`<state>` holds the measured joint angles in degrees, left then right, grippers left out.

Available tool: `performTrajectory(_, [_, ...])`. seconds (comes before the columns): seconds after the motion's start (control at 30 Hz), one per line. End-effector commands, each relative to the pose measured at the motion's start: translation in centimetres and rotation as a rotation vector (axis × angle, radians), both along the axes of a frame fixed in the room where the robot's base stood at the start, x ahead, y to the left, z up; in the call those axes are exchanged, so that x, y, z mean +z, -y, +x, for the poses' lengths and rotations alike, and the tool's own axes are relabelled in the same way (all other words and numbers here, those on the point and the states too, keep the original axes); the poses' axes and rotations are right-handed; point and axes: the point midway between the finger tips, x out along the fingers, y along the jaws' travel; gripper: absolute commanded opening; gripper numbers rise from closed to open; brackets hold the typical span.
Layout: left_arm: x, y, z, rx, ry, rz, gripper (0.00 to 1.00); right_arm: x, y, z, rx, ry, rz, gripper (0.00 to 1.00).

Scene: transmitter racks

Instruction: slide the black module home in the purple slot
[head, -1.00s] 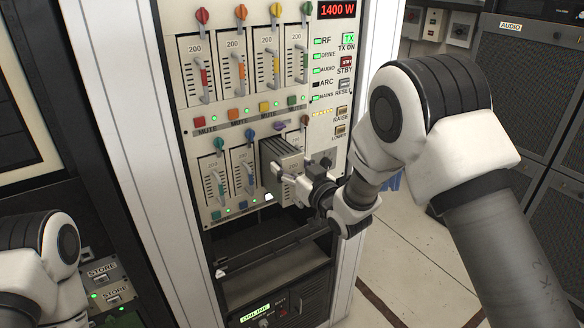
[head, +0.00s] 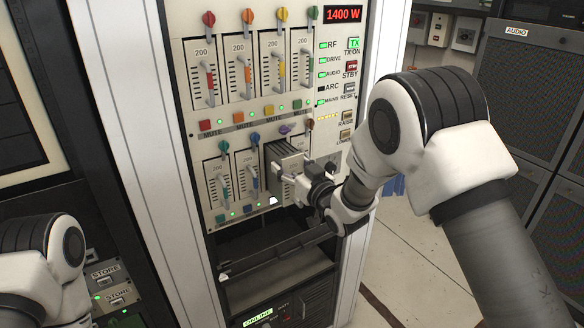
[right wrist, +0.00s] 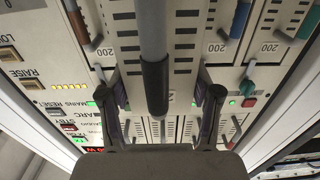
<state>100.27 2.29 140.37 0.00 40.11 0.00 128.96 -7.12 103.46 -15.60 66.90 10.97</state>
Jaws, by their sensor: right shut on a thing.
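The black module (head: 285,163) is a dark grey box with a pale front face. It sticks out of the lower row of the rack panel, under the purple knob (head: 286,129) that marks the purple slot. How deep its back end sits is hidden. My right gripper (head: 308,186) is shut on the module's front. In the right wrist view, its fingers (right wrist: 160,103) stand on both sides of the module's front, with a grey lever with a black grip (right wrist: 156,85) between them. My left gripper is out of view; only my left arm shows.
Neighbouring modules with levers, such as the blue-knobbed one (head: 245,175), fill the slots to the left. Meter lights and buttons (head: 348,90) line the panel's right side. Below is a dark open bay (head: 250,245) with a rail. Floor is free at right.

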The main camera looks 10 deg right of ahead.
Motion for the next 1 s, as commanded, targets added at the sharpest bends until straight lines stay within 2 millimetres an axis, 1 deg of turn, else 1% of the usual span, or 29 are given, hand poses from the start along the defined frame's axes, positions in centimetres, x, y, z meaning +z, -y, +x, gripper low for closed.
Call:
performTrajectory(0.03, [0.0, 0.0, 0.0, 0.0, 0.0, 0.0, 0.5, 0.3, -0.1, 0.2, 0.0, 0.008, 0.002, 0.0])
performTrajectory(1.0, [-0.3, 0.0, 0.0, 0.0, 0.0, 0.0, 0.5, 0.3, -0.8, 2.1, 0.001, 0.008, 0.001, 0.0])
